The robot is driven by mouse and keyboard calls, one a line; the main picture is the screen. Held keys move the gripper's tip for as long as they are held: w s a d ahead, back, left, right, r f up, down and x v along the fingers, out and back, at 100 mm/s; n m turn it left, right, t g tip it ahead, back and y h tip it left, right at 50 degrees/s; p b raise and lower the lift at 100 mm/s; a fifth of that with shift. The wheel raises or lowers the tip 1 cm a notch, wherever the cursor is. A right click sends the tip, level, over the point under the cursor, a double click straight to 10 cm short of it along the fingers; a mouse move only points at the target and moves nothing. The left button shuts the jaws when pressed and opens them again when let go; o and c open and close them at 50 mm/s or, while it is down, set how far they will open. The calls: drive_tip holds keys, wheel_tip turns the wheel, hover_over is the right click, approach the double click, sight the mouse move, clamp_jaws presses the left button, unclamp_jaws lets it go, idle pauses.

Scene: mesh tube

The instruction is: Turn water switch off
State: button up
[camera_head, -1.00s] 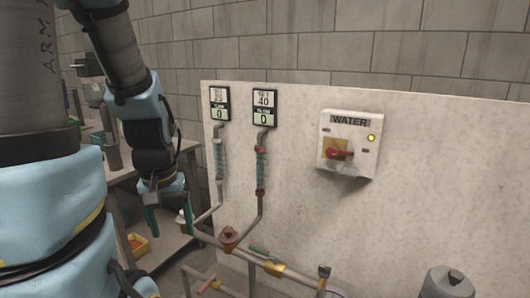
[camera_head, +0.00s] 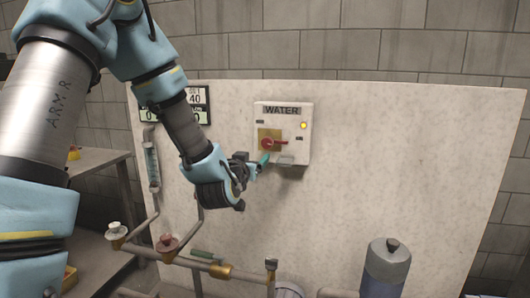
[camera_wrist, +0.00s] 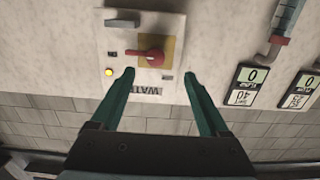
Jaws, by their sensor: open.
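The water switch box (camera_head: 282,132) is a white panel labelled WATER, mounted on the pale wall board. Its red rotary handle (camera_head: 273,143) sits on a yellow plate, with the handle pointing right in the head view. A yellow light (camera_head: 304,126) glows on the box. My gripper (camera_head: 264,160) is in front of the box's lower left in the head view. In the wrist view the box appears upside down, and my gripper (camera_wrist: 160,75) has its two green fingers spread apart. The red handle (camera_wrist: 146,57) shows beyond and between the fingertips, with nothing held.
Two gauge displays (camera_wrist: 248,85) are beside the box; my arm partly covers them in the head view. Pipes with a red-brown valve (camera_head: 168,243) run below. A grey cylinder (camera_head: 386,268) stands at lower right. The board right of the box is clear.

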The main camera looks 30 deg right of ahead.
sight(266, 144)
drive_tip(key=p+x, duration=0.1)
drive_tip(key=x, duration=0.2)
drive_tip(key=p+x, duration=0.1)
drive_tip(key=x, duration=0.3)
drive_tip(key=r+p+x, duration=0.1)
drive_tip(key=x, duration=0.3)
drive_tip(key=shift+s+d, duration=0.25)
drive_tip(key=shift+d, duration=0.1)
clamp_jaws()
